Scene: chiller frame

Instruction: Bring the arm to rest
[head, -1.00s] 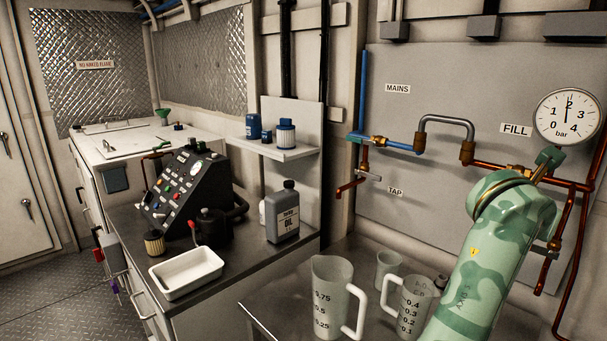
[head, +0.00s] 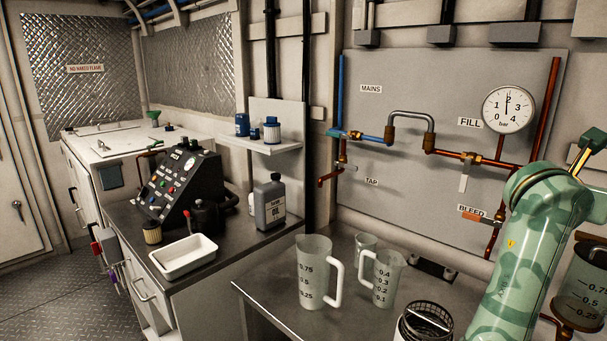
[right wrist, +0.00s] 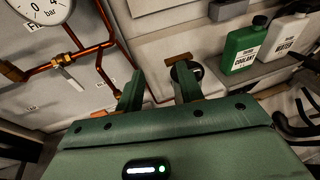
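My right arm (head: 520,250), pale green with a camouflage pattern, rises from the lower right of the head view and bends at the right edge. My right gripper (right wrist: 158,88) shows in the right wrist view with its two dark green fingers apart. Nothing is seen held between them. A dark round-ended object (right wrist: 185,70) shows beyond the right finger, partly hidden by it. My left gripper is not in view.
Two measuring jugs (head: 315,272) (head: 382,280) and a small cup (head: 365,246) stand on the metal bench. A mesh-topped container (head: 428,322) and a clear graduated vessel (head: 582,290) are near my arm. Pipes and a gauge (head: 508,109) line the wall. Coolant (right wrist: 243,48) and water bottles (right wrist: 285,40) stand on a shelf.

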